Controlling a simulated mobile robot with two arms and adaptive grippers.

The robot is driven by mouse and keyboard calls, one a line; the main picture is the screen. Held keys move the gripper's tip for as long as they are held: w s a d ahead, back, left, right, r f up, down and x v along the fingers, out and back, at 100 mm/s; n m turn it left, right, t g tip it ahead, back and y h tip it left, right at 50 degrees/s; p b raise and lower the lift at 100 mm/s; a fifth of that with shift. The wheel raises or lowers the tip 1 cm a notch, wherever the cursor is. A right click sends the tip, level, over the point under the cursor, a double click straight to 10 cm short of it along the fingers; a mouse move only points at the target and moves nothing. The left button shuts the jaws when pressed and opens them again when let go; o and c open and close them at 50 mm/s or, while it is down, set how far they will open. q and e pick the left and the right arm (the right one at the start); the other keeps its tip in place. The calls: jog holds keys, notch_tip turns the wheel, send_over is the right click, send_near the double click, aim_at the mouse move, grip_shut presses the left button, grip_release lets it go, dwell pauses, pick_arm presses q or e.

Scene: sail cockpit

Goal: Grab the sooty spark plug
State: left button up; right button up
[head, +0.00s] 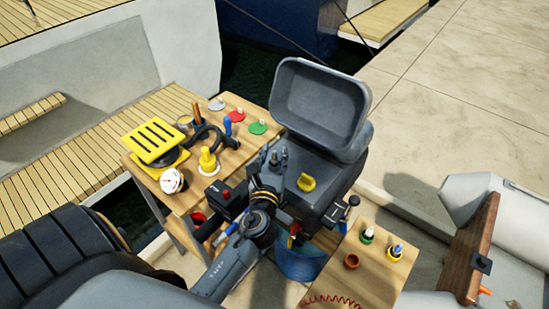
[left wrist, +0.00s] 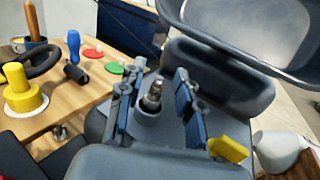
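The spark plug (left wrist: 152,95) stands upright in the top of the grey engine (left wrist: 155,150). It looks metallic and dark near its base in the left wrist view. My left gripper (left wrist: 156,88) is open, with one blue-grey finger on each side of the plug and a gap on both sides. In the head view my left gripper (head: 278,158) is over the engine (head: 318,198), below its raised cover (head: 318,107); the plug is too small to tell there. My right gripper does not show clearly in either view.
The left wooden table (head: 235,152) carries a yellow grille-topped object (head: 155,142), a gauge (head: 172,181), a blue-handled tool (head: 228,125) and coloured discs. A smaller wooden table (head: 372,275) holds several small parts at the right.

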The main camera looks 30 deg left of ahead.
pick_arm(q)
jog(key=shift+w+a+f, duration=0.1)
jog(key=shift+w+a, duration=0.2)
jog(key=shift+w, duration=0.25)
jog(key=shift+s, duration=0.1)
grip_shut()
